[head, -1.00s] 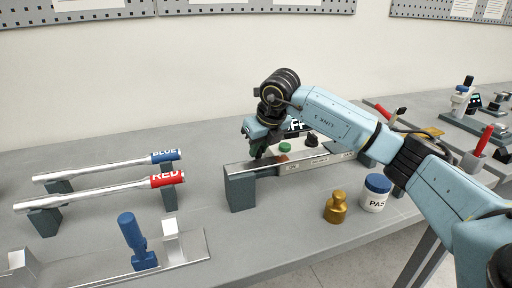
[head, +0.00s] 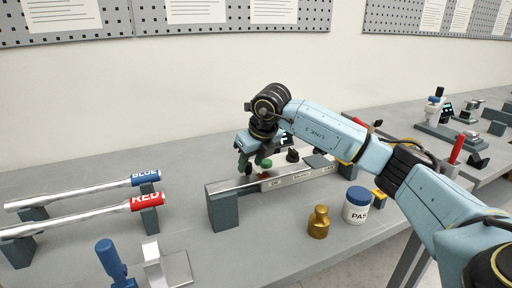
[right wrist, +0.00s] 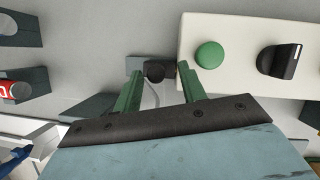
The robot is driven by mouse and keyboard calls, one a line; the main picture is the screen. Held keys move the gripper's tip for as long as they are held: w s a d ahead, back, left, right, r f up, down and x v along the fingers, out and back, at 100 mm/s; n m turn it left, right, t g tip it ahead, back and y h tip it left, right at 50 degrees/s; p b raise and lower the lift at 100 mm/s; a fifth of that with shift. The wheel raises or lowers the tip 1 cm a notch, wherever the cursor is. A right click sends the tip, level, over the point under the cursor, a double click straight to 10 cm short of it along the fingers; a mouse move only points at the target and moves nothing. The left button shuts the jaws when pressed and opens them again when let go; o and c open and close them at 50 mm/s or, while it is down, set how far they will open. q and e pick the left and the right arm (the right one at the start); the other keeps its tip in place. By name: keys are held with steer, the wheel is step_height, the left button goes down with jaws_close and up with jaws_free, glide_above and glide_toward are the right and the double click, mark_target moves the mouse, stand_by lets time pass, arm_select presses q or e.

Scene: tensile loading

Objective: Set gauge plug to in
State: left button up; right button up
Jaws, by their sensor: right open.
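My right gripper (head: 253,165) is open, with green fingers, at the back of the long grey bench panel in the head view. In the right wrist view my right gripper (right wrist: 161,76) has its fingertips on either side of a small black round plug (right wrist: 154,71). The plug has a thin cable and stands at a grey block (right wrist: 137,64) beside a cream panel (right wrist: 233,80). I cannot tell whether the plug is seated or whether the fingers touch it. My left gripper is not in view.
The cream panel carries a green button (right wrist: 210,55) and a black knob (right wrist: 279,61) right of the fingers. In the head view, a brass weight (head: 318,223) and a white jar (head: 357,206) stand in front. BLUE (head: 90,190) and RED (head: 90,214) bars lie at left.

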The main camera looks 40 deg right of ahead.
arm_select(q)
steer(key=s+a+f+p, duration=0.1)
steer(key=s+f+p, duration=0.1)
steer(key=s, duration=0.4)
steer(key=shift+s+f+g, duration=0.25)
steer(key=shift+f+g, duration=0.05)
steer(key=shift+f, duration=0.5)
arm_select(e)
steer(key=v, duration=1.3)
steer(key=shift+f, duration=0.1)
